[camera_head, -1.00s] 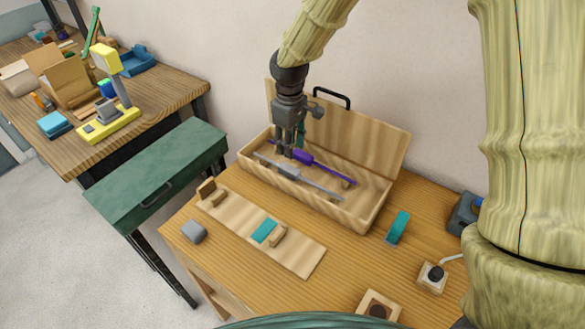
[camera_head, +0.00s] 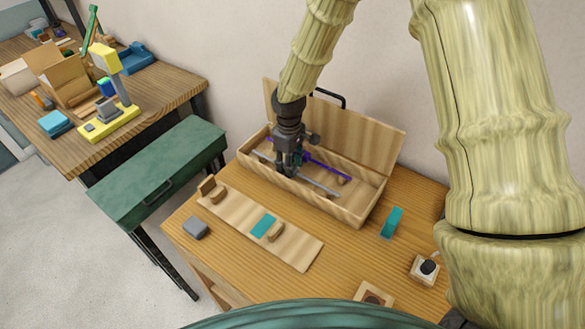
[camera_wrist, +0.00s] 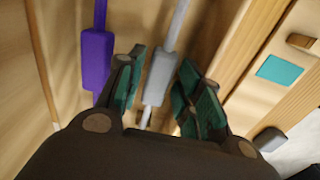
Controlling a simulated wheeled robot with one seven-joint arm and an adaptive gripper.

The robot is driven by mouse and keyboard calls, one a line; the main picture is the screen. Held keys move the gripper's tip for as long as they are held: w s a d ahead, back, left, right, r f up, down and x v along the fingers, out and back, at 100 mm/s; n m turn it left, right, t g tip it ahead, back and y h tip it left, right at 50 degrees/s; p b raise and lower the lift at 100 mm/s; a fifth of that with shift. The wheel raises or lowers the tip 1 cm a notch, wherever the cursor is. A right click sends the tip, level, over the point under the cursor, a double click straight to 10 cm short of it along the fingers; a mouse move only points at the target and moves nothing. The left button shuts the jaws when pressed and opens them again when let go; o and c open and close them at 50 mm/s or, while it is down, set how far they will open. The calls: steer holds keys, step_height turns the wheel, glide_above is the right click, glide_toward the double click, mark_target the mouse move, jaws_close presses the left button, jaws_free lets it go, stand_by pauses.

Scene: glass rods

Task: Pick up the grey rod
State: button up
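The grey rod (camera_head: 318,186) lies in the open wooden box (camera_head: 345,213), with a thicker grey sleeve and a thin shaft. In the wrist view the sleeve of the grey rod (camera_wrist: 161,72) lies between my gripper's green-padded fingers. My gripper (camera_head: 286,172) is lowered into the box at the rod's left part, hiding some of it. In the wrist view my gripper (camera_wrist: 162,74) is open, one finger on each side of the sleeve; whether either finger touches it is unclear. The purple rod (camera_wrist: 96,62) lies beside it, outside the left finger; it also shows in the head view (camera_head: 328,167).
The box's raised lid (camera_head: 355,128) stands behind. In front lies a wooden board (camera_head: 300,250) with a teal patch (camera_head: 263,225). A grey block (camera_head: 195,228), a teal block (camera_head: 391,222) and a switch box (camera_head: 425,268) stand on the table (camera_head: 235,262).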

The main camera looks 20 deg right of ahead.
steer(key=shift+f, duration=0.4)
steer(key=shift+c, duration=0.2)
jaws_close()
steer(key=shift+r, duration=0.15)
